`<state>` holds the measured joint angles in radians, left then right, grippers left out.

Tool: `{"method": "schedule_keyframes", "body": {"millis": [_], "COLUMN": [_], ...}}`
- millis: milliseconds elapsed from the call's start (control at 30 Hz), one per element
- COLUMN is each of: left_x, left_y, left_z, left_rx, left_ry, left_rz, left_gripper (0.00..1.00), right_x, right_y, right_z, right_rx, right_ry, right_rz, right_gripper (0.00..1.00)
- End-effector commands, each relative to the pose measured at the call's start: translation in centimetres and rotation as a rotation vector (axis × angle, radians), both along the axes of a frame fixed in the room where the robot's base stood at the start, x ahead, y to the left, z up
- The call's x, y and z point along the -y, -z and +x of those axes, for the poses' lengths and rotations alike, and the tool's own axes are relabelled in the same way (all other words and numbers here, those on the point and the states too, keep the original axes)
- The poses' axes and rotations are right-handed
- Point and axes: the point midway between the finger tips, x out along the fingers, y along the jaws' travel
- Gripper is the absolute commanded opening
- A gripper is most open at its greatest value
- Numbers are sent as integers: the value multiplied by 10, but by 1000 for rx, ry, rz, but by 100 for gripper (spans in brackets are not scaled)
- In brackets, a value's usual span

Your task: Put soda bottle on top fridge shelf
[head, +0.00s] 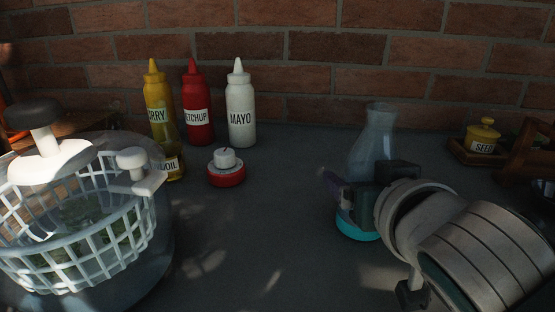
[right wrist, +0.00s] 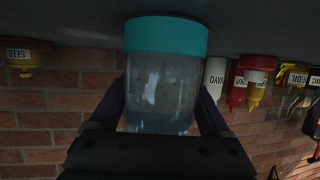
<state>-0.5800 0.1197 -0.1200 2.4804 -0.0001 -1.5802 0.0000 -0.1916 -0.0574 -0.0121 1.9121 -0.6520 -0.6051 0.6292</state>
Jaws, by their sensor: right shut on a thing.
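A clear bottle-shaped vessel with a teal base (head: 374,132), which looks like the soda bottle, stands upright at the right of the dark tabletop in the head view. My right gripper (head: 350,200) is shut around its body from the right, above the teal base. In the upside-down right wrist view the vessel (right wrist: 164,75) sits between the two fingers. Its base is at or very near the tabletop; I cannot tell whether it touches. The fridge and its shelf are not in view. My left gripper is not in view.
Mustard-coloured, red ketchup (head: 198,108) and white mayo (head: 240,108) bottles stand by the brick wall. A red-and-white lidded pot (head: 226,168) is in front. A white basket spinner (head: 75,255) fills the left. A yellow seed jar (head: 482,138) is at right. The middle is clear.

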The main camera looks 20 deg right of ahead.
Motion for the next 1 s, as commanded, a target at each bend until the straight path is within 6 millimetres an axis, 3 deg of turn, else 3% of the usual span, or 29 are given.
{"method": "schedule_keyframes", "body": {"millis": [67,400,1000], "left_x": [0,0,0], "left_y": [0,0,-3], "left_z": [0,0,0], "left_rx": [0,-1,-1], "left_ry": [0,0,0], "left_rz": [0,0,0], "left_gripper": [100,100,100], "right_x": [0,0,0], "right_y": [0,0,-9], "right_z": [0,0,1], "right_rx": [0,1,6], "right_ry": [0,0,-1], "right_rz": [0,0,-2], "right_gripper": [37,0,0]}}
